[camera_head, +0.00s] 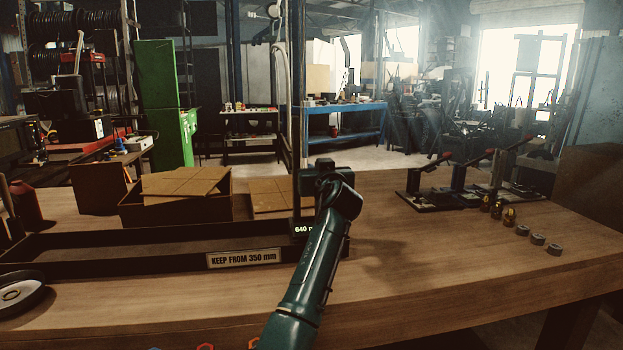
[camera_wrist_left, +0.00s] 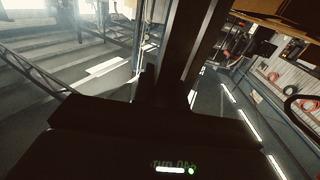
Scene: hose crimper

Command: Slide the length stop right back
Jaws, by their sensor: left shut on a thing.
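The length stop (camera_head: 302,229) is a dark block with a small display reading about 640, at the right end of a long dark trough (camera_head: 130,258). My left gripper (camera_head: 322,172) is at the top of the stop and shut on it; my own arm covers its right side. In the left wrist view a dark upright (camera_wrist_left: 190,55) stands in front of the gripper, and a small lit display shows at the bottom edge. The fingertips are too dark to make out. My right gripper is out of view.
A label reading "KEEP FROM 350 mm" (camera_head: 243,258) is on the trough's front. A cardboard box (camera_head: 175,210) stands behind it. Clamp-like tools with red handles (camera_head: 470,180) and small fittings (camera_head: 537,239) lie at right.

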